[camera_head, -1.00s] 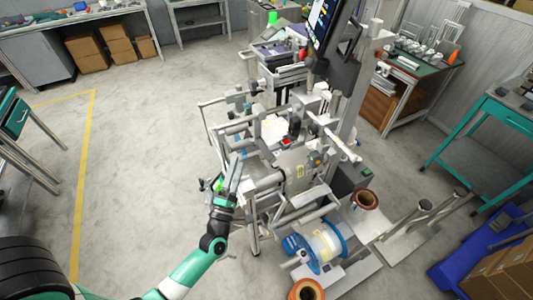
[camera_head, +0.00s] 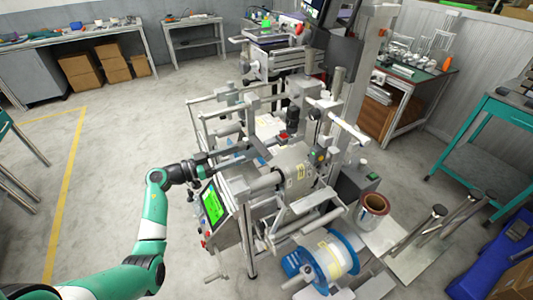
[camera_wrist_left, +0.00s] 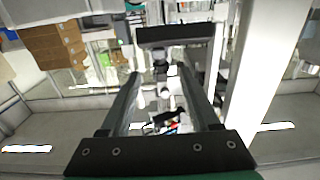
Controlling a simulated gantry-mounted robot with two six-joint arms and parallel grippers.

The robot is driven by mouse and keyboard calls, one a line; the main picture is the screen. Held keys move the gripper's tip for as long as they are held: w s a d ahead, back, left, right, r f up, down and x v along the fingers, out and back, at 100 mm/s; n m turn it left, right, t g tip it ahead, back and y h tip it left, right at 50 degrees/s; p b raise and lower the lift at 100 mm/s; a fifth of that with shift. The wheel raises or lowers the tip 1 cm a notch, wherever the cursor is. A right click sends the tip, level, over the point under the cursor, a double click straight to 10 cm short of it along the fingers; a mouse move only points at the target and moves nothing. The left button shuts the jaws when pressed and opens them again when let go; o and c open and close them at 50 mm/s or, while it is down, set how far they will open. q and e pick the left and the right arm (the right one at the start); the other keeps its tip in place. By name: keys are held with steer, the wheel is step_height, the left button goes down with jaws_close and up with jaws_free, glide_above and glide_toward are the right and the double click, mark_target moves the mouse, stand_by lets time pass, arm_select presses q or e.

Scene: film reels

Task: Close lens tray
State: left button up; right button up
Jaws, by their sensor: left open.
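My left gripper (camera_head: 235,156) reaches in from the left over the near left side of the grey reel machine (camera_head: 297,170), above and behind its tilted green screen (camera_head: 213,203). In the left wrist view its two long dark fingers (camera_wrist_left: 155,78) stand apart with nothing between them, so it is open and empty. I cannot pick out the lens tray for sure; white and grey parts of the machine crowd together beyond the fingers. My right gripper is not in view.
Metal rails and posts (camera_head: 215,103) surround the gripper. A blue reel (camera_head: 350,243) and a copper-coloured roll (camera_head: 372,210) stand at the front right. A grey machine with a purple top (camera_head: 270,40) stands behind. The floor (camera_head: 110,140) at left is clear.

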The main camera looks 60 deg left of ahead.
mark_target(264, 144)
arm_select(q)
steer(key=w+b, duration=0.5)
steer(key=w, duration=0.6)
steer(key=shift+w+d, duration=0.1)
steer(key=shift+w, duration=0.25)
steer(key=shift+r, duration=0.1)
jaws_close()
stand_by(0.7)
